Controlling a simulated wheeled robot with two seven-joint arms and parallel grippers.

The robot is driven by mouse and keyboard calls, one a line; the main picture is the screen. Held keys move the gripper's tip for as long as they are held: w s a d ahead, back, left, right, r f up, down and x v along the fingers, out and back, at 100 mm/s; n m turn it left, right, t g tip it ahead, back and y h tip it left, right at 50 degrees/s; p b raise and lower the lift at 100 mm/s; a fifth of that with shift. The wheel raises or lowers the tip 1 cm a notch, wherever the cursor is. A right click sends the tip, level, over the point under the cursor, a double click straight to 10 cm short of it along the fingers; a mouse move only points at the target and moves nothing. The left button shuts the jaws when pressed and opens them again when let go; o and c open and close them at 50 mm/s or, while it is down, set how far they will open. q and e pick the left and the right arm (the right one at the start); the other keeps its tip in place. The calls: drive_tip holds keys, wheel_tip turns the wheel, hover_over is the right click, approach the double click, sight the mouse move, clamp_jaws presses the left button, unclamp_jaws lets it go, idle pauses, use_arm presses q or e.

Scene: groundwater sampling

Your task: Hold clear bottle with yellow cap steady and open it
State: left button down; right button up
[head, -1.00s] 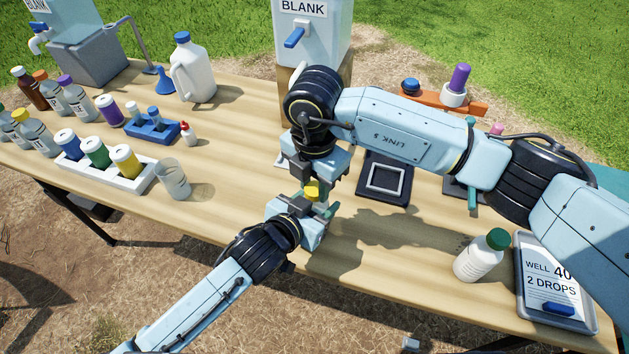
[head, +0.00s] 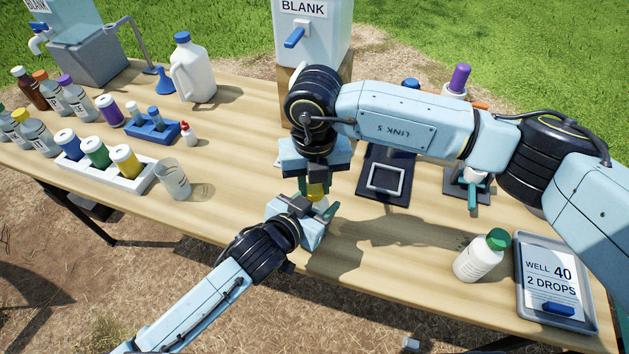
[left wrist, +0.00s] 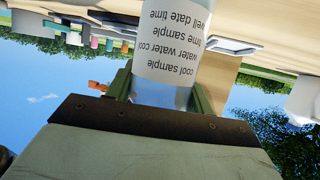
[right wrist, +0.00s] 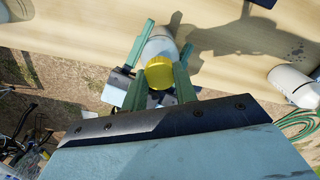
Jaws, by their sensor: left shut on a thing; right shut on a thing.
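The clear bottle (left wrist: 172,50) with a printed white label stands between my left gripper's green fingers in the left wrist view. My left gripper (left wrist: 160,97) is shut on its body. The yellow cap (right wrist: 159,72) is between the green fingers of my right gripper (right wrist: 161,84), which is shut on it from above. The bottle's shoulder (right wrist: 158,46) shows beside the cap in the right wrist view. In the head view, the yellow cap (head: 317,190) is partly hidden under my right gripper (head: 316,184), directly above my left gripper (head: 318,209). I cannot tell whether the cap is loosened.
A white bottle with a green cap (head: 481,257) and a tray (head: 592,312) with a label card are at the right. A black pad (head: 396,199) lies behind my grippers. A clear beaker (head: 172,180) and a bottle rack (head: 143,181) stand left. The front middle table is clear.

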drive_tip(key=o, duration=1.1)
